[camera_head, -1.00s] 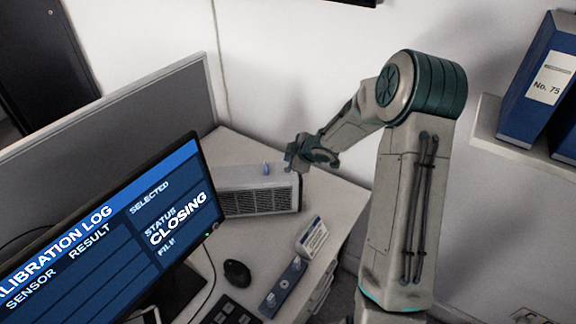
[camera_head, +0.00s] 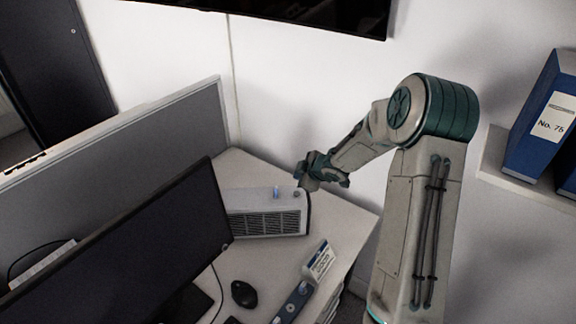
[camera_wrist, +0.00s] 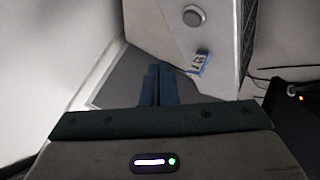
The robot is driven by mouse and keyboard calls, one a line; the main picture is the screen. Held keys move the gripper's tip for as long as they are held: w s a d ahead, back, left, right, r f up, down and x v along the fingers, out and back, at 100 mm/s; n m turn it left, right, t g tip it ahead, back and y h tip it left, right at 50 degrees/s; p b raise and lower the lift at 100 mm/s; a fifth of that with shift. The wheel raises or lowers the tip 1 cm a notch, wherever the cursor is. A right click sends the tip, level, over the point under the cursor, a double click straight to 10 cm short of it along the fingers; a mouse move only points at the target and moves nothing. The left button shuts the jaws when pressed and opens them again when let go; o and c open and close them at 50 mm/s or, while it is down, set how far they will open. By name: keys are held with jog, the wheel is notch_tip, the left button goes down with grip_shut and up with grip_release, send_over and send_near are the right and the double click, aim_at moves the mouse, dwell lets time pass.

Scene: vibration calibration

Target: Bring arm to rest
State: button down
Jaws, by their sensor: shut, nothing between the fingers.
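My gripper (camera_head: 309,171) hangs above the right end of a grey vented box (camera_head: 265,222) on the desk, at the end of my bent arm. In the wrist view my gripper (camera_wrist: 157,84) shows its two dark fingers pressed together, with nothing between them. Past the fingertips the box (camera_wrist: 165,25) shows its top with a round grey knob (camera_wrist: 193,16) and a small blue and white tag (camera_wrist: 199,63). In the head view a small blue piece (camera_head: 276,191) stands on the box top. I see a gap between the fingers and the box in the wrist view.
A dark monitor (camera_head: 130,240) stands at the left before a grey partition (camera_head: 150,145). A black mouse (camera_head: 244,294), a small sign (camera_head: 319,260) and a grey bar with round parts (camera_head: 293,303) lie on the desk (camera_head: 345,215). A blue binder (camera_head: 540,125) stands on a shelf at the right.

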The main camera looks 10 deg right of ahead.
jog(key=s+d+r+m+g+h+b, duration=0.1)
jog(key=s+d+r+m+h, duration=0.2)
jog(key=s+r, duration=0.4)
jog(key=s+d+r+m+h+b, duration=0.1)
jog(key=s+d+r+m+h, duration=0.1)
jog(key=s+r+m+h, duration=0.35)
jog(key=s+a+r+m+g+y, duration=0.1)
jog(key=s+a+r+m+y, duration=0.1)
jog(key=s, duration=0.9)
jog(key=s+a+r+m+g+y, duration=0.1)
jog(key=s+a+m+g+y, duration=0.1)
jog(key=s, duration=1)
jog(key=shift+s+a+r+m+b, duration=0.3)
jog(key=shift+a+r+m+b, duration=0.1)
jog(key=shift+a+m, duration=0.45)
